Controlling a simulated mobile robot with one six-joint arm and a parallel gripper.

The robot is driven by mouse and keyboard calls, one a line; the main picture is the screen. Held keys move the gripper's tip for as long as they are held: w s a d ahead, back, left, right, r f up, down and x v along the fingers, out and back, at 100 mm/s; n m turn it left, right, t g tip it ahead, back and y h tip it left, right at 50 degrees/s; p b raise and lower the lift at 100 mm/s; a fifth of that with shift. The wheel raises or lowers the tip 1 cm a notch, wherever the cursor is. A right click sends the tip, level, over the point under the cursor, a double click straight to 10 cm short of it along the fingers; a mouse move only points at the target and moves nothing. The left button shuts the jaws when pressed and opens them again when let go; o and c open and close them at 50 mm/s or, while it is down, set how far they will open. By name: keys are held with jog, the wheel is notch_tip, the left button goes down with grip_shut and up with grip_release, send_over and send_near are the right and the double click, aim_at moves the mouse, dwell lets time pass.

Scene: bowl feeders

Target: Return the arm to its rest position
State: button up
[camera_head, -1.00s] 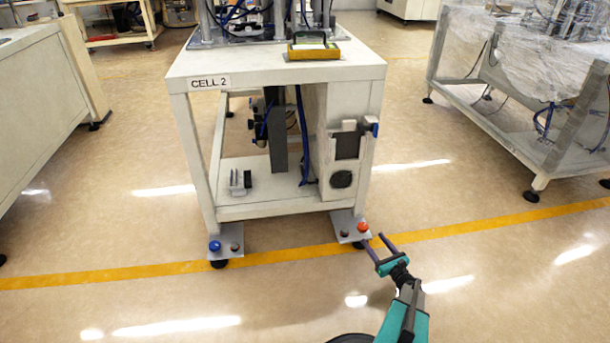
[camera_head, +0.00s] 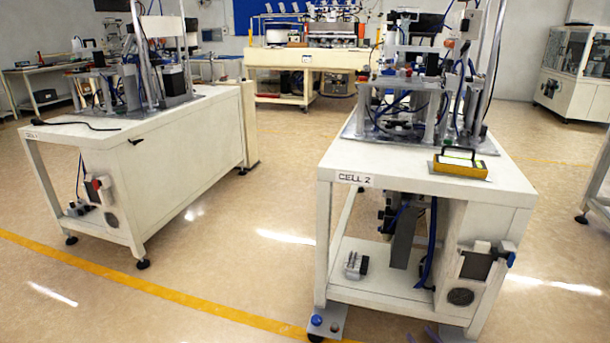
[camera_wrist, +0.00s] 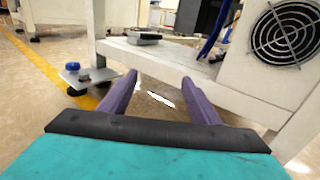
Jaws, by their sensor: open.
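My gripper (camera_wrist: 160,82) shows in the wrist view with its two purple fingers spread apart and nothing between them. Its tips point toward the lower front of the Cell 2 bench (camera_head: 420,185), near the lower shelf and a fan grille (camera_wrist: 285,35). In the head view only the purple fingertips (camera_head: 432,336) show at the bottom edge, in front of the bench's right front leg. The rest of my arm is out of the head view.
A blue knob (camera_head: 316,320) sits on the bench's left foot plate. A yellow-framed tray (camera_head: 461,164) lies on the bench top. Another white bench (camera_head: 150,180) stands to the left. Open floor with a yellow line (camera_head: 150,288) lies between and in front.

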jog(key=w+a+r+n+g+y+p, duration=0.1)
jog(key=a+r+n+g+y+p, duration=0.3)
jog(key=a, duration=1.1)
jog(key=s+a+r+n+g+y+p, duration=0.1)
jog(key=s+a+r+n+g+p, duration=0.25)
jog(key=a, duration=0.55)
jog(key=s+a+r+n+g+y+p, duration=0.25)
jog(key=s+a+n+p, duration=0.2)
jog(key=a, duration=0.45)
jog(key=s+a+r+n+g+p, duration=0.2)
jog(key=s+a+n+g+p, duration=0.15)
jog(key=a, duration=0.45)
jog(key=s+a+r+n+g+h+p, duration=0.2)
jog(key=s+n+g+p, duration=0.15)
jog(key=s, duration=0.55)
jog(key=s+a+r+n+g+h+p, duration=0.1)
jog(key=s+a+n+g+h+p, duration=0.25)
jog(key=s, duration=0.55)
jog(key=s+d+n+g+h, duration=0.1)
jog(key=s+d+n+h, duration=0.1)
jog(key=s+d+n, duration=0.2)
jog(key=s+d+r+n+g+h, duration=0.1)
jog(key=s+d+n+h, duration=0.2)
jog(key=d+n, duration=0.4)
jog(key=s+d+p, duration=0.1)
jog(key=d, duration=0.2)
jog(key=shift+s+r+h, duration=0.3)
jog(key=shift+s, duration=0.05)
jog(key=shift+c, duration=0.4)
